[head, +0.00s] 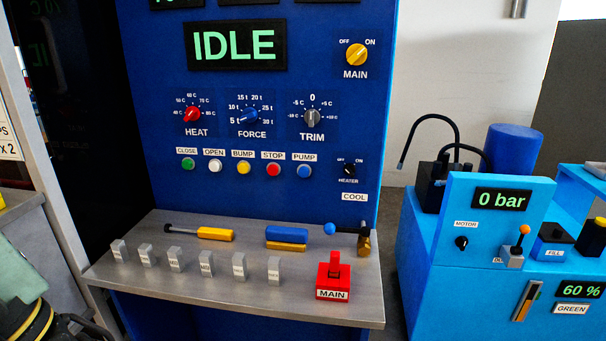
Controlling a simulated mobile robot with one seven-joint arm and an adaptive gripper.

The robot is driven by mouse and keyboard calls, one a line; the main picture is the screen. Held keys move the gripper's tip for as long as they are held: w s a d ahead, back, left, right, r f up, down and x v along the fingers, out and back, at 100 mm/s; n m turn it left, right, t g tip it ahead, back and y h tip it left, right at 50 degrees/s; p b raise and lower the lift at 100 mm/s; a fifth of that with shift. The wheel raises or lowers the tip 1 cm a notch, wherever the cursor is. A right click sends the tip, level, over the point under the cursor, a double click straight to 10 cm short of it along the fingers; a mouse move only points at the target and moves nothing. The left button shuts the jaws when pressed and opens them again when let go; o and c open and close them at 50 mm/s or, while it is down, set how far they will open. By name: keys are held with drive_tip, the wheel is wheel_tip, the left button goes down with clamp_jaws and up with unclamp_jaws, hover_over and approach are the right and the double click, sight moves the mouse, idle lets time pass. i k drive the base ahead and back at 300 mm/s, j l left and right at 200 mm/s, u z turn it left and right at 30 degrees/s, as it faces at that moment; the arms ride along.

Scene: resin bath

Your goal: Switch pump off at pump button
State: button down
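The pump button (303,171) is a round blue button under a PUMP label. It sits at the right end of a row on the blue control panel (250,193). To its left are the red STOP button (273,169), the yellow BUMP button (243,167), the white OPEN button (215,166) and the green CLOSE button (188,164). Nothing covers the pump button. I cannot tell from its look whether it is pressed in. The panel display (234,45) reads IDLE. My gripper is not in view.
A light-blue unit (437,255) reading 0 bar stands at right.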

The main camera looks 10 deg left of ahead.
sight(304, 172)
drive_tip(key=i+j+u, duration=0.2)
drive_tip(key=u, duration=0.15)
drive_tip(key=i+j+u, duration=0.15)
drive_tip(key=u, duration=0.2)
drive_tip(key=i+u, duration=0.35)
drive_tip(key=k+j, duration=0.05)
drive_tip(key=k, duration=0.05)
